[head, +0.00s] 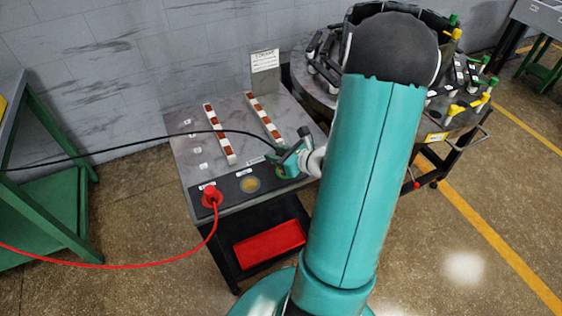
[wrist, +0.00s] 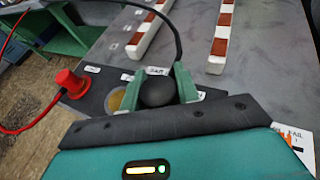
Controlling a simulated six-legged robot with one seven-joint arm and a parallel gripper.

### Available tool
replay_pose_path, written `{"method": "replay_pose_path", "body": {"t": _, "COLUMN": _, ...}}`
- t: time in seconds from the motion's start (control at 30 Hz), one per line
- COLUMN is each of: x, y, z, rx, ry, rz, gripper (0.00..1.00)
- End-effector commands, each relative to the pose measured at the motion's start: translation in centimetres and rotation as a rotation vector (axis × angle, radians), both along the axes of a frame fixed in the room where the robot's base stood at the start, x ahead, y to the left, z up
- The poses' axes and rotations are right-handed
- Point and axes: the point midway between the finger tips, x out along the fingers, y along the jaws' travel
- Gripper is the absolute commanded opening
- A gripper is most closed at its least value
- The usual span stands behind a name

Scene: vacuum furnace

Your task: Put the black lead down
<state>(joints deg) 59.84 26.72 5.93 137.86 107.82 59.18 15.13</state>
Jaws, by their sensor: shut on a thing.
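The black lead (head: 150,140) runs in from the left and arches over the grey cart top to my gripper (head: 289,160). In the wrist view, its round black plug (wrist: 158,92) sits between the two green fingers of my gripper (wrist: 157,84), which are shut on it. My gripper is over the right end of the black strip (head: 232,188) at the cart's front edge, near a green spot (head: 282,173). I cannot tell whether the plug touches the strip. My gripper partly hides the green spot.
A red plug (head: 211,194) with a red lead stands on the strip's left end, beside a yellow disc (head: 250,184). Two red-and-white racks (head: 219,134) lie behind. A round table (head: 325,95) with tools stands at right. Grey cart top (head: 190,150) is bare at left.

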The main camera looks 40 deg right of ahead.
Motion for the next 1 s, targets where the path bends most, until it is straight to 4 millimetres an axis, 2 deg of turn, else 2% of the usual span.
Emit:
{"method": "replay_pose_path", "body": {"t": 0.27, "x": -0.3, "y": -1.6, "z": -2.1, "rx": 0.002, "ry": -0.001, "rz": -0.001, "gripper": 0.04}}
{"method": "replay_pose_path", "body": {"t": 0.5, "x": -0.2, "y": -1.4, "z": -4.7, "rx": 0.001, "ry": -0.001, "rz": 0.001, "gripper": 0.04}}
{"method": "replay_pose_path", "body": {"t": 0.9, "x": -0.2, "y": -1.4, "z": -5.1, "rx": -0.001, "ry": -0.001, "rz": 0.000, "gripper": 0.04}}
{"method": "replay_pose_path", "body": {"t": 0.93, "x": -0.2, "y": -1.5, "z": -5.1, "rx": -0.001, "ry": -0.001, "rz": 0.000, "gripper": 0.37}}
{"method": "replay_pose_path", "body": {"t": 1.0, "x": -0.2, "y": -1.5, "z": -5.1, "rx": -0.001, "ry": -0.001, "rz": 0.000, "gripper": 0.51}}
